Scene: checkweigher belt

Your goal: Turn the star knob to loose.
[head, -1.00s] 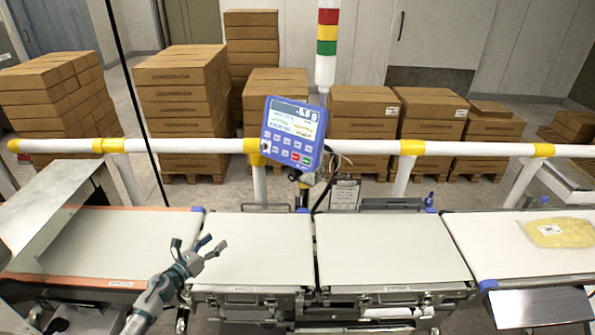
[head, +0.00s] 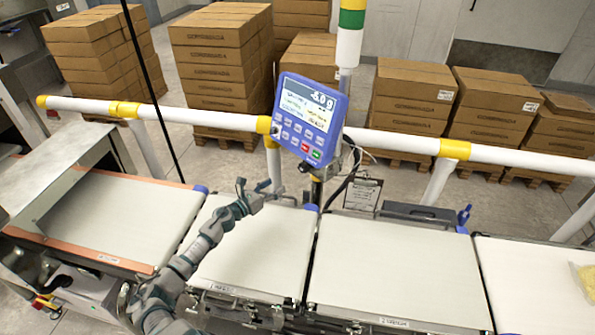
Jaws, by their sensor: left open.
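A small dark knob (head: 304,167) shows under the lower edge of the blue display unit (head: 309,118). It may be the star knob, but its lobes and setting are too small to tell. My left gripper (head: 256,189) is open and empty, above the far end of the left weighing belt (head: 250,248). It is below and left of the dark knob, apart from it in the picture. My right gripper is out of view.
A white rail (head: 390,142) with yellow clamps runs behind the belts. Cables (head: 350,175) hang right of the display. Boxes (head: 215,65) are stacked behind. The right belt (head: 395,270) is clear.

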